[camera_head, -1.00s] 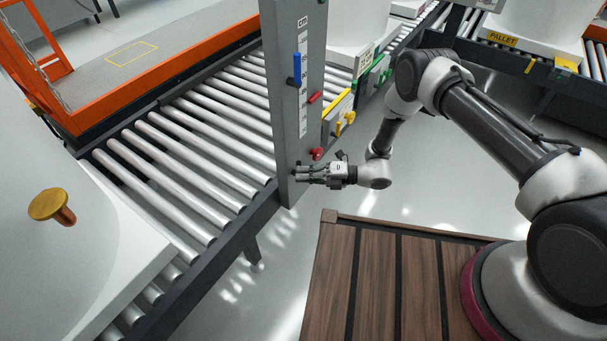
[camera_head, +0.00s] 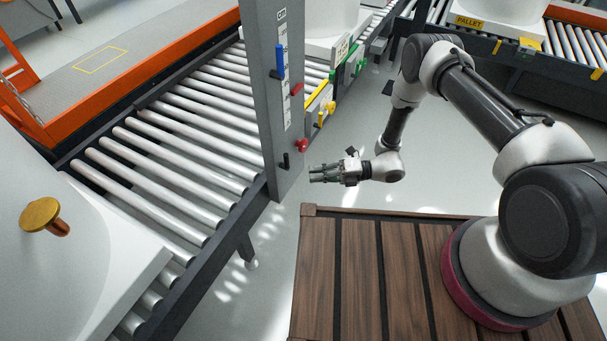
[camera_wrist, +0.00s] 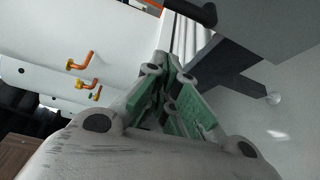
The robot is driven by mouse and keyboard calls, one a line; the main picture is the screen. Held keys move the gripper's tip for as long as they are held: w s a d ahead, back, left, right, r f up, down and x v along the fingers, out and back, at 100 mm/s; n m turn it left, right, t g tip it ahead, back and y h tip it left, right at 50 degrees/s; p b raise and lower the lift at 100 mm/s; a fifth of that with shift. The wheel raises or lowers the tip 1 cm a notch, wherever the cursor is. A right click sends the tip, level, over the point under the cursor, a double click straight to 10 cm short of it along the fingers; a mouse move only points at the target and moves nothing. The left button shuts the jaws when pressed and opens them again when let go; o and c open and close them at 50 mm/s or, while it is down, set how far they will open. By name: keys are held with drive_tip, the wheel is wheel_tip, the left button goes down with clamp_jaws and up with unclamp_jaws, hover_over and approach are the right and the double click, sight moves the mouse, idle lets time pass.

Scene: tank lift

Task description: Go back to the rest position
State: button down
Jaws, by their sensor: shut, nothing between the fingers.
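My gripper (camera_head: 318,173) is shut and empty, held in the air to the right of the grey control post (camera_head: 268,90). A gap shows between its fingertips and the post. The post carries a blue handle (camera_head: 281,60), a red handle (camera_head: 297,89), a red knob (camera_head: 302,146) and a small black lever (camera_head: 285,160). In the wrist view, my gripper's green finger links (camera_wrist: 172,105) lie close together with nothing between them.
A roller conveyor (camera_head: 150,160) runs behind the post. A white tank (camera_head: 90,250) with a brass knob (camera_head: 40,214) stands at left. Yellow and green handled fittings (camera_head: 320,105) lie beyond the post. Open floor (camera_head: 400,190) lies right of the post.

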drive_tip(key=shift+d, duration=0.45)
drive_tip(key=s+d+r+n+g+h, duration=0.1)
drive_tip(key=s+d+n+g+h, duration=0.45)
drive_tip(key=s+n, duration=0.55)
drive_tip(key=w+d+r+n+t+h, duration=0.1)
drive_tip(key=d+r+n+h, duration=0.3)
drive_tip(key=d+r+n, duration=0.85)
drive_tip(key=d+r+n+t+h, duration=0.1)
drive_tip(key=d+r+n+h, duration=0.55)
drive_tip(key=r, duration=0.95)
drive_tip(key=s+d+r+n+t, duration=0.1)
drive_tip(key=s+d+r+t, duration=0.2)
drive_tip(key=r, duration=0.4)
drive_tip(key=s+d+r+n+t, duration=0.1)
drive_tip(key=s+d+r+t, duration=0.1)
drive_tip(key=d+r+t, duration=0.2)
drive_tip(key=s+d+r+n+t+h, duration=0.1)
drive_tip(key=s+d+r+t, duration=0.2)
drive_tip(key=r, duration=0.7)
drive_tip(key=shift+s+d+r, duration=0.15)
drive_tip(key=shift+s+d, duration=0.15)
drive_tip(key=shift+d, duration=0.7)
